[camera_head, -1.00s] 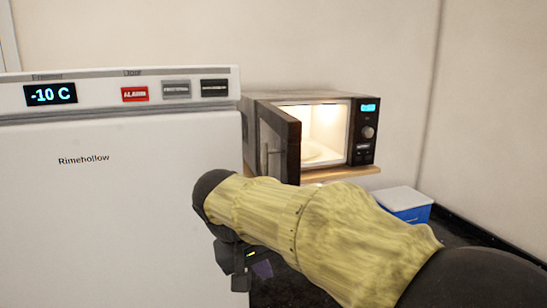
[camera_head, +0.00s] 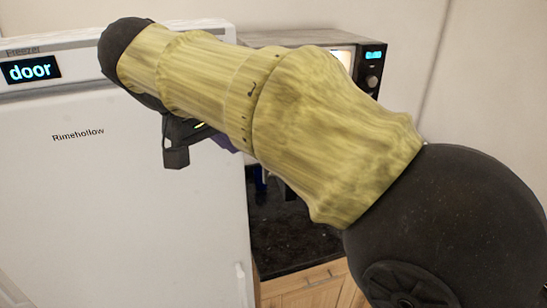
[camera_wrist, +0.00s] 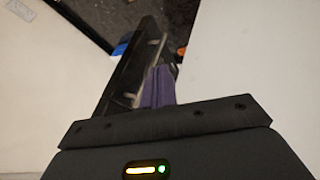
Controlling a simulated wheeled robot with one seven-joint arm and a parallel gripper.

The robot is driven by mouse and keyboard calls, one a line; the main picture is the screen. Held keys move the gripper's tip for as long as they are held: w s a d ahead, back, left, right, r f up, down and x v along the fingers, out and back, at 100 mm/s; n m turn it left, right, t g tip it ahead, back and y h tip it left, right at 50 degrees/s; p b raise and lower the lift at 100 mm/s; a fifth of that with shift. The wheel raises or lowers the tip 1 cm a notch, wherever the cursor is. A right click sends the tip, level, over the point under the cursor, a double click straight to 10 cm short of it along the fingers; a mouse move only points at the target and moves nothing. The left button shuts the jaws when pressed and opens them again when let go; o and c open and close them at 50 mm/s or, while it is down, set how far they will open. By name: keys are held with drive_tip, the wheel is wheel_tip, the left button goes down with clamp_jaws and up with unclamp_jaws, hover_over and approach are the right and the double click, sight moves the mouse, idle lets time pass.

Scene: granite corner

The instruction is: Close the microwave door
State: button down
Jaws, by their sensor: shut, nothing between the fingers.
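The microwave (camera_head: 300,38) stands right of the freezer, mostly behind my arm in the head view. Its control panel (camera_head: 371,75) and a strip of lit interior (camera_head: 345,55) show. The door is hidden there. In the wrist view a dark panel with a bar handle, which looks like the microwave door (camera_wrist: 128,65), stands just left of my gripper's purple fingers (camera_wrist: 160,85). The fingers are shut and empty, close beside the handle; I cannot tell whether they touch it. In the head view only a bit of purple finger (camera_head: 226,143) shows under my arm.
The white freezer (camera_head: 110,200), its display reading "door", fills the left, close to my gripper. A dark granite counter (camera_head: 290,235) above wooden cabinets (camera_head: 310,290) lies below my arm. A plain wall is at the right.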

drive_tip(key=w+d+f+p, duration=0.4)
drive_tip(key=d+f, duration=0.3)
drive_tip(key=shift+w+d, duration=0.25)
drive_tip(key=shift+w, duration=0.15)
